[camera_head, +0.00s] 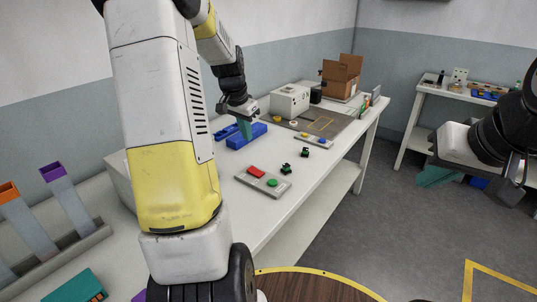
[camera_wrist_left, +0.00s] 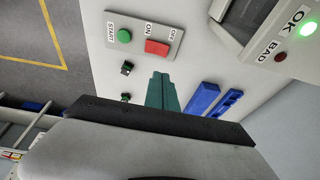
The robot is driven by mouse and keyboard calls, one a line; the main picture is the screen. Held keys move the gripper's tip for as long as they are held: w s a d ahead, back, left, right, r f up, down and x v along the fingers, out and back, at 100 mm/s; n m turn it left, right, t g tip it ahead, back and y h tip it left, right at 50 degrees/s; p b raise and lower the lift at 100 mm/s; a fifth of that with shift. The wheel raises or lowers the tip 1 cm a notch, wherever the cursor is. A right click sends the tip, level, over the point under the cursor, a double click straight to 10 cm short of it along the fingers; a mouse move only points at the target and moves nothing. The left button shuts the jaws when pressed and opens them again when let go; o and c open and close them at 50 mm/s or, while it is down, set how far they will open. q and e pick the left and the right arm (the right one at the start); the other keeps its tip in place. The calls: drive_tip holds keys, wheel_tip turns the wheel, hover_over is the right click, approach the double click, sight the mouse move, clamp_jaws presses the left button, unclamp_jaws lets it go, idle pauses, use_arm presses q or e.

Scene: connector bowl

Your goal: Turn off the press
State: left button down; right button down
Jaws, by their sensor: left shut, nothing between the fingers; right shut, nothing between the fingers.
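A grey switch panel (camera_head: 245,180) lies on the white table in the head view. It has a red rocker switch (camera_head: 257,172) and a green button (camera_head: 271,183). In the left wrist view the rocker (camera_wrist_left: 157,47) is marked ON and OFF, and the green button (camera_wrist_left: 124,36) is marked START. I cannot tell which way the rocker is tipped. My left gripper (camera_head: 245,130) is shut and empty, apart from the panel, near the blue holders (camera_head: 240,142). Its teal fingers show in the left wrist view (camera_wrist_left: 161,92). My right gripper (camera_head: 437,176) is shut and empty, off the table at right. No thing is labelled press.
Two small dark green connectors (camera_head: 285,168) lie beside the panel. A second panel (camera_head: 314,140) has yellow and blue buttons. Behind are a white machine (camera_head: 290,101) and a cardboard box (camera_head: 341,78). A box with OK and BAD lamps (camera_wrist_left: 284,38) has its green lamp lit.

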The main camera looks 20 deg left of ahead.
sight(253, 168)
use_arm(q)
drive_tip(key=x, duration=0.8)
drive_tip(key=s+x, duration=0.1)
drive_tip(key=x, duration=0.4)
drive_tip(key=shift+a+f, duration=0.15)
drive_tip(key=shift+a, duration=0.1)
drive_tip(key=shift+f, duration=0.45)
drive_tip(key=shift+w+a+f, duration=0.1)
drive_tip(key=shift+a+f, duration=0.05)
drive_tip(key=shift+f, duration=0.1)
drive_tip(key=shift+s+d+r, duration=0.1)
drive_tip(key=shift+d+r, duration=0.05)
drive_tip(key=shift+d, duration=0.25)
drive_tip(key=shift+s+d+r, duration=0.15)
drive_tip(key=shift+d, duration=0.2)
